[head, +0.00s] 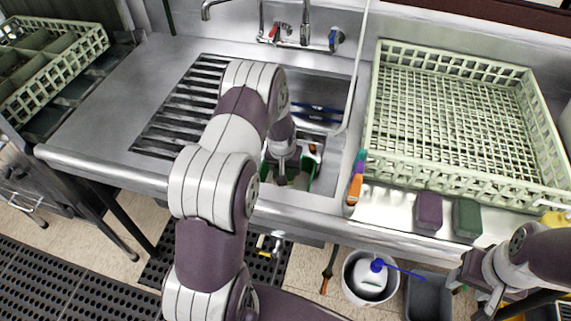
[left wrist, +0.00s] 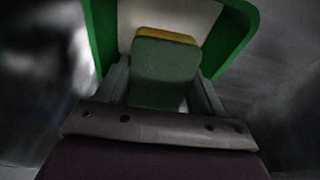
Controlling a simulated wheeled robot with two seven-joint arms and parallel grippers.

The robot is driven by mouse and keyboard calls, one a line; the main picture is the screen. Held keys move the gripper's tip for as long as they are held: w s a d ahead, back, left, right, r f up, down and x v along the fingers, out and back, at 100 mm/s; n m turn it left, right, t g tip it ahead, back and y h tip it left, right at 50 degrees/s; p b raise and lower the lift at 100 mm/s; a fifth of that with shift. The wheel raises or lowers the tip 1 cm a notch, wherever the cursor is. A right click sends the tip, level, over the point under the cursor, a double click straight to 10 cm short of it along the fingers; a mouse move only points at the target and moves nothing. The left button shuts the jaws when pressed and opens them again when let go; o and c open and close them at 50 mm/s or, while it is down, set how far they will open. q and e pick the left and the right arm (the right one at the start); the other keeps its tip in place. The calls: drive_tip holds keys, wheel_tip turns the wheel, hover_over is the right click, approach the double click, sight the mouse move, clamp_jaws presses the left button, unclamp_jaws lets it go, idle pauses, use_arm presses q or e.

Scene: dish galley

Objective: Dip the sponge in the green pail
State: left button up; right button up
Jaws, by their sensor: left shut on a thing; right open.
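The green pail (head: 309,172) stands in the sink basin, mostly hidden behind my left arm. In the left wrist view its green wall (left wrist: 240,38) frames a pale inside. My left gripper (head: 283,166) points down at the pail; it is shut on a green sponge with a yellow layer (left wrist: 165,74). In the left wrist view the sponge sits between the two fingers and appears within the pail's opening. I cannot tell how deep it is or whether it touches liquid. My right gripper (head: 484,296) is open and empty, low at the right, in front of the counter.
A purple sponge (head: 428,211) and a dark green sponge (head: 467,217) lie on the counter's front ledge. A large pale dish rack (head: 374,120) fills the right counter. A white bucket (head: 350,286) and a grey bin (head: 428,300) stand below.

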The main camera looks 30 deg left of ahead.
use_arm(q)
wheel_tip(320, 180, down, 9)
drive_tip(key=b, duration=0.5)
drive_tip(key=shift+b, duration=0.35)
drive_tip(key=shift+r, duration=0.15)
idle(0.6)
wheel_tip(320, 180, up, 13)
drive_tip(key=p, duration=1)
drive_tip(key=shift+f, duration=0.25)
idle(0.6)
